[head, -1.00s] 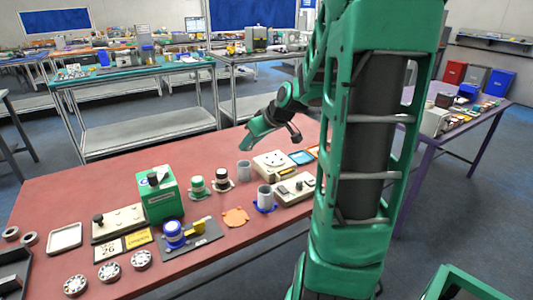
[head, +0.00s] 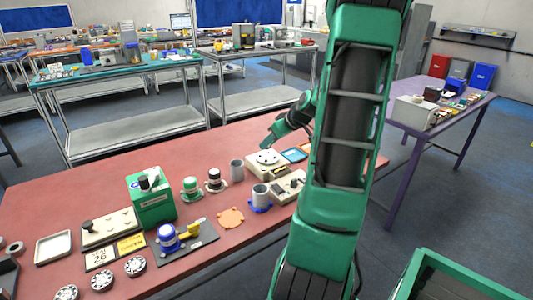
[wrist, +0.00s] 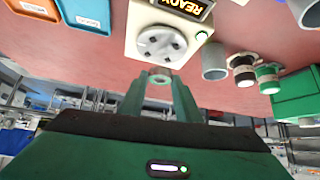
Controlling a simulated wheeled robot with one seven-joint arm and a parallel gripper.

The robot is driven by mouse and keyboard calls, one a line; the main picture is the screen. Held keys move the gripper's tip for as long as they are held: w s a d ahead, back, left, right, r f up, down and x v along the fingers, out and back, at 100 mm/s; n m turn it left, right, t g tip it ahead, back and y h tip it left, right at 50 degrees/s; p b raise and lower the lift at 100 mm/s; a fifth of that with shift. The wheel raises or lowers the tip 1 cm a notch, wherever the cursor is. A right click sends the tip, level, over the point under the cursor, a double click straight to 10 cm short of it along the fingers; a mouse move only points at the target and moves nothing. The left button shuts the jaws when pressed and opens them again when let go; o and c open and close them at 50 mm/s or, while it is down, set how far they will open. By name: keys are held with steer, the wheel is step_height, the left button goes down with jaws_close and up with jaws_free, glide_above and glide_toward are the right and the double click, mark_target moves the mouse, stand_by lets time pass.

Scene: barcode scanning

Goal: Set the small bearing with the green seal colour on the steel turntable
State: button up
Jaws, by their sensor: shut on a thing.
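My gripper (wrist: 160,84) is shut on a small ring-shaped bearing (wrist: 160,78), held between the fingertips in the wrist view. Its seal colour cannot be made out. The steel turntable (wrist: 162,45) is a grey disc with dark holes on a cream box with a lit READY display (wrist: 188,5); it lies just beyond the fingertips and looks empty. In the head view my gripper (head: 269,142) is close behind the turntable (head: 267,157), above the red table (head: 60,205). The held bearing is not distinguishable there.
Beside the turntable box are a grey cup (head: 237,170), black-topped and green-topped stands (head: 191,187), a green box (head: 150,200) and blue and orange trays (head: 293,155). Several round bearings (head: 135,266) lie at the front left. A purple table (head: 440,120) stands at right.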

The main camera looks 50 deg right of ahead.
steer(key=shift+d+f, duration=0.2)
steer(key=shift+f, duration=1.9)
steer(key=o, duration=1.2)
steer(key=shift+f, duration=0.1)
